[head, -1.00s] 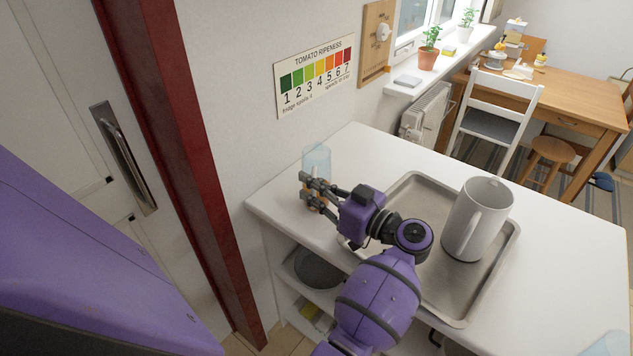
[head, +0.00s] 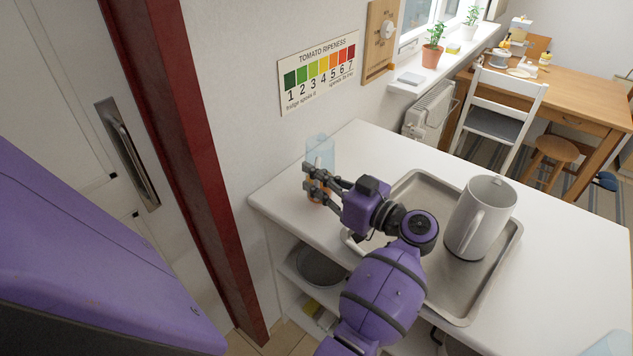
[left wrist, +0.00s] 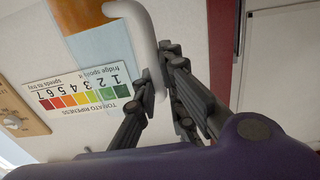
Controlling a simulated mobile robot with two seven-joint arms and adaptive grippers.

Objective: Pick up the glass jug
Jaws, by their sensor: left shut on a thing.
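The glass jug (head: 320,148) is pale blue and see-through, at the far left corner of the white counter in the head view. My left gripper (head: 317,184) is in front of it and hides its lower part. In the left wrist view, the fingers (left wrist: 160,88) are shut on the jug's pale curved handle (left wrist: 146,38). The jug's blue body (left wrist: 92,45) and an orange part show behind the handle there. I cannot tell from the head view how far its base is from the counter. My right gripper is not in view.
A metal tray (head: 447,305) holds a large grey pitcher (head: 481,218), right of my left forearm. A wall with a tomato ripeness sign (head: 318,72) stands close behind the jug. A pale blue glass thing (head: 612,345) is cut off at bottom right.

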